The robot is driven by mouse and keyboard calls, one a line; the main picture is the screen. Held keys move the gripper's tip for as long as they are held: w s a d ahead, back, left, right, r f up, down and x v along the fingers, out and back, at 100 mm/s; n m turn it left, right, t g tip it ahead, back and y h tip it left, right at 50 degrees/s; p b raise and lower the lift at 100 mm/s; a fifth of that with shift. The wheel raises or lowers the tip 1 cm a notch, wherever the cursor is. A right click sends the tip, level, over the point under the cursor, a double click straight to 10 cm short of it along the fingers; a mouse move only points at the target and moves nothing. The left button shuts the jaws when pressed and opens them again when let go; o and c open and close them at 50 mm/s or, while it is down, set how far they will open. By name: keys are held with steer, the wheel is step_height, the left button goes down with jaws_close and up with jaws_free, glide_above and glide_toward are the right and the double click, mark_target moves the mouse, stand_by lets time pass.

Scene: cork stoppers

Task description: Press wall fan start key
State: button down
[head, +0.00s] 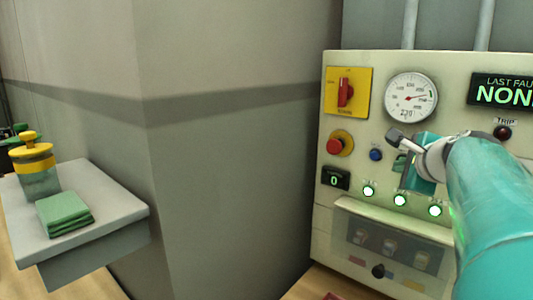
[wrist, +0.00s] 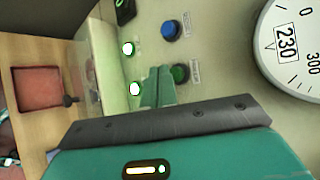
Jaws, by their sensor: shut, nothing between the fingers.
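A control panel (head: 462,70) is fixed to the wall. A round green button (wrist: 180,73) sits beside a round blue button (wrist: 170,30), which also shows in the head view (head: 376,155). Small label plates next to both are too blurred to read. My gripper (wrist: 158,84) is shut and empty, its teal fingers together and pointing at the panel. In the wrist view the fingertips are right beside the green button and overlap its edge; I cannot tell whether they touch it. In the head view my gripper (head: 402,166) and arm hide most of that area.
The panel carries a red rotary switch (head: 346,92), a dial gauge (head: 410,97), a red mushroom button (head: 339,143) and several lit green lamps (head: 369,190). A clear-fronted cover (head: 385,215) juts out below. A shelf (head: 112,213) at left holds a jar and cloth.

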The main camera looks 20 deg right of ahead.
stand_by(0.4)
steer(key=shift+w+d, duration=0.2)
steer(key=shift+d, duration=0.2)
steer(key=shift+w+d, duration=0.2)
steer(key=shift+d, duration=0.15)
stand_by(0.7)
steer(key=shift+a, duration=0.1)
steer(key=shift+s+a, duration=0.4)
steer(key=shift+a, duration=0.25)
